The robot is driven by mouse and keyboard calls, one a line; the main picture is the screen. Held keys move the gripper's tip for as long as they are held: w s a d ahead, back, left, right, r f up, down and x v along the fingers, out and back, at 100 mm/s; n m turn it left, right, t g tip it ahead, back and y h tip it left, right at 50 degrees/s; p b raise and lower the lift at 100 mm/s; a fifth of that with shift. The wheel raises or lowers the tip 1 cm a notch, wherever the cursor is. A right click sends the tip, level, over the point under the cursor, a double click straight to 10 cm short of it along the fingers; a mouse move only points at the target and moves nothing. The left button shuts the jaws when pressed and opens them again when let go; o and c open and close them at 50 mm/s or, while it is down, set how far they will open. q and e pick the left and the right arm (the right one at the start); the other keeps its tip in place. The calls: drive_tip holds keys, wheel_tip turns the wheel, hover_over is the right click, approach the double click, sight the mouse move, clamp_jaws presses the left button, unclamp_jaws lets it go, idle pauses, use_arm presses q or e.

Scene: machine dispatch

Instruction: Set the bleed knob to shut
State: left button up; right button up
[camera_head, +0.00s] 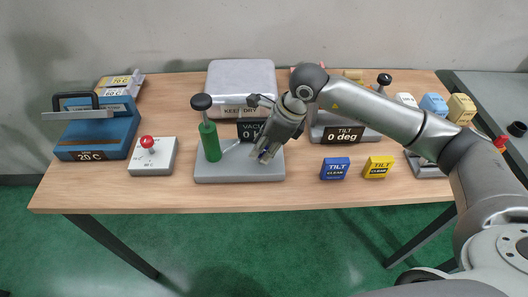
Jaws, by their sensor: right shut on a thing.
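The vacuum unit has a grey base (215,174), a green cylinder (210,142) with a black ball handle on top, and a black sign (251,125) partly reading "VACU" and "0". My right gripper (264,155) reaches down from the upper right over the right part of this base. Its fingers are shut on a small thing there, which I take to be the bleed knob. The fingers cover the knob, so its setting cannot be read. My left gripper is not in view.
A blue unit marked 20 C (105,138) and a grey box with a red-knobbed lever (150,158) stand at left. A KEEP DRY box (240,82) is behind. The tilt unit (340,136), blue block (335,169) and yellow block (379,167) are right. The table's front strip is clear.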

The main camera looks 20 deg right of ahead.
drive_tip(key=m+h+b, duration=0.1)
drive_tip(key=m+b, duration=0.1)
drive_tip(key=m+t+b, duration=0.1)
drive_tip(key=m+b, duration=0.2)
drive_tip(key=shift+a+f+m+t+h+b, duration=0.2)
drive_tip(key=shift+m+t+h+b, duration=0.1)
drive_tip(key=shift+h, duration=0.1)
drive_tip(key=m+h+b, duration=0.1)
drive_tip(key=m+b, duration=0.1)
drive_tip(key=m, duration=0.1)
drive_tip(key=shift+r+b, duration=0.1)
drive_tip(key=shift+b, duration=0.2)
drive_tip(key=shift+s+r+m+t+h+b, duration=0.1)
drive_tip(key=shift+m+t+h+b, duration=0.2)
drive_tip(key=shift+m+b, duration=0.45)
drive_tip(key=shift+r+m, duration=0.1)
drive_tip(key=shift+m, duration=0.25)
drive_tip(key=o, duration=1)
drive_tip(key=v, duration=1.2)
